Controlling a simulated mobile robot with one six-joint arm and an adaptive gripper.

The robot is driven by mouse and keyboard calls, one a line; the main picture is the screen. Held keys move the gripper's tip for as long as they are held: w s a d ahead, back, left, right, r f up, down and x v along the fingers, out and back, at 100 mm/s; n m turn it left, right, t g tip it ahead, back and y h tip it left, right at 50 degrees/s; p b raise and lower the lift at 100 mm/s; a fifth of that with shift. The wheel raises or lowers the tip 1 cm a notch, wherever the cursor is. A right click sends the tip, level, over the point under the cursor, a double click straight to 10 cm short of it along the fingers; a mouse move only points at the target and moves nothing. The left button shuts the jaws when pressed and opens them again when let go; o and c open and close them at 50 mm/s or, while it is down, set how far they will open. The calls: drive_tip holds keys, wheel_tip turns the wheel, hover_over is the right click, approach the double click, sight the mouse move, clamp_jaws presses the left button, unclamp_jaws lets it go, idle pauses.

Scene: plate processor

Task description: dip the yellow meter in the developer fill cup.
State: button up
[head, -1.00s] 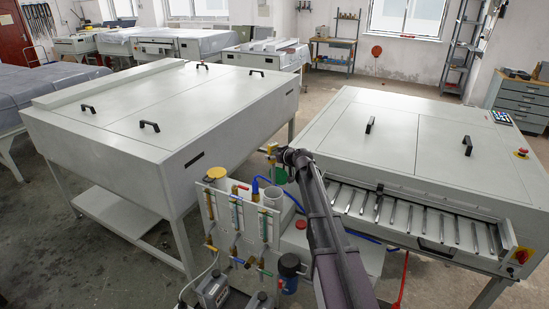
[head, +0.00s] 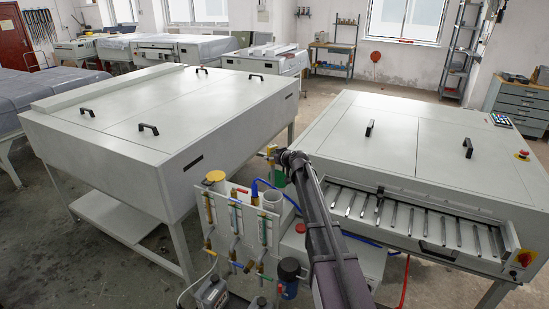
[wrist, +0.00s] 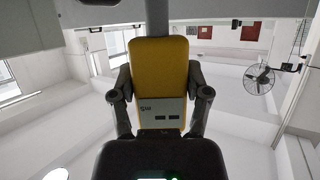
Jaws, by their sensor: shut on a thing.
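The yellow meter (wrist: 158,62) is between the two fingers of my gripper (wrist: 160,98), which is shut on it. In the wrist view it has a grey label panel and a grey shaft running out at the top of the picture. In the head view my gripper (head: 272,156) is small, at the far end of my arm, with a bit of yellow showing. A pale, open-topped cup (head: 273,200) stands below it on the fluid panel; it looks like the developer fill cup, but I read no label. The meter's tip is not clear, and I see no contact with the cup.
The fluid panel (head: 225,215) carries coloured tubes and valves. A yellow-lidded container (head: 215,177), a green part (head: 279,177) and a red cap (head: 300,228) are close by. A large grey machine (head: 120,130) stands left, and the plate processor (head: 380,150) right.

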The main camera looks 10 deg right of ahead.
drive_tip(key=shift+f+b, duration=7.55)
drive_tip(key=shift+f, duration=0.1)
